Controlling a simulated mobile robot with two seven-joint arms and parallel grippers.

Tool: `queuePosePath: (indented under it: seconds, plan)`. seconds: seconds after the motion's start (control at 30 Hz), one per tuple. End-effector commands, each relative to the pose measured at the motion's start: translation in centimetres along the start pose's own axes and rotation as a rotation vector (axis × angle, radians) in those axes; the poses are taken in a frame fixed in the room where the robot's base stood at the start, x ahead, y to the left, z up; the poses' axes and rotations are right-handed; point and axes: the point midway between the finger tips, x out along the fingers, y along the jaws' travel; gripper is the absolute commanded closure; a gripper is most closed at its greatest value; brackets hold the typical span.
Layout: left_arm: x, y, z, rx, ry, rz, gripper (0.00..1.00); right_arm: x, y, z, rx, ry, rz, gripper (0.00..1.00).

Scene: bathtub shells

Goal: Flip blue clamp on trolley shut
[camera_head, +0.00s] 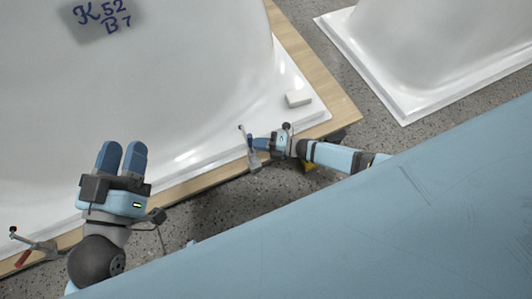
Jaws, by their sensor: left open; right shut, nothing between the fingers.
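The blue clamp (252,156) is a small metal toggle clamp at the edge of the wooden trolley board (210,179), beside the bathtub shell's rim. Its metal arm stands up from the edge, and a blue part shows near the fingers of my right gripper. My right gripper (259,143) is shut with nothing between its fingers, right beside the clamp; I cannot tell whether they touch. My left gripper (122,158) is open and empty above the near left part of the white shell (150,80), its blue fingers pointing away.
A red-handled clamp (28,253) sits on the trolley edge at far left. A small white block (298,98) lies on the shell's rim corner. A second white shell (440,55) stands at upper right, with speckled floor (335,75) between. Marking "K 52 B 7" is on the first shell.

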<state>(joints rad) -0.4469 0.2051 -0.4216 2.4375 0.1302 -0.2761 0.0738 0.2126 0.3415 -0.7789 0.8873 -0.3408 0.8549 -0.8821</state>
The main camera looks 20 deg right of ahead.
Motion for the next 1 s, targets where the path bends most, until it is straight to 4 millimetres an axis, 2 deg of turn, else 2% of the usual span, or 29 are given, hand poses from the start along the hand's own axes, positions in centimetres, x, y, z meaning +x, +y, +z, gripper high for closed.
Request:
queuePosePath:
  seconds: [0.03, 0.13, 0.37, 0.7, 1.0]
  plan:
    - [0.0, 0.2, -0.8, 0.001, 0.015, -0.001, 0.57, 0.4, 0.7, 0.3, 0.033, 0.003, -0.024, 1.00]
    - [0.0, 0.3, -1.4, 0.002, 0.040, -0.002, 0.57, 0.9, 0.8, 1.0, 0.110, 0.004, -0.075, 1.00]
    - [0.0, 0.3, -1.5, 0.004, 0.055, -0.002, 0.57, 1.8, 0.6, 2.4, 0.267, 0.005, -0.180, 1.00]
    - [0.0, 0.1, -0.2, 0.000, 0.013, -0.001, 0.57, 2.6, 0.3, 3.7, 0.263, 0.002, -0.175, 1.00]
    - [-0.1, 0.0, 0.3, -0.003, -0.010, 0.000, 0.57, 2.9, 0.4, 4.2, 0.263, 0.001, -0.174, 1.00]
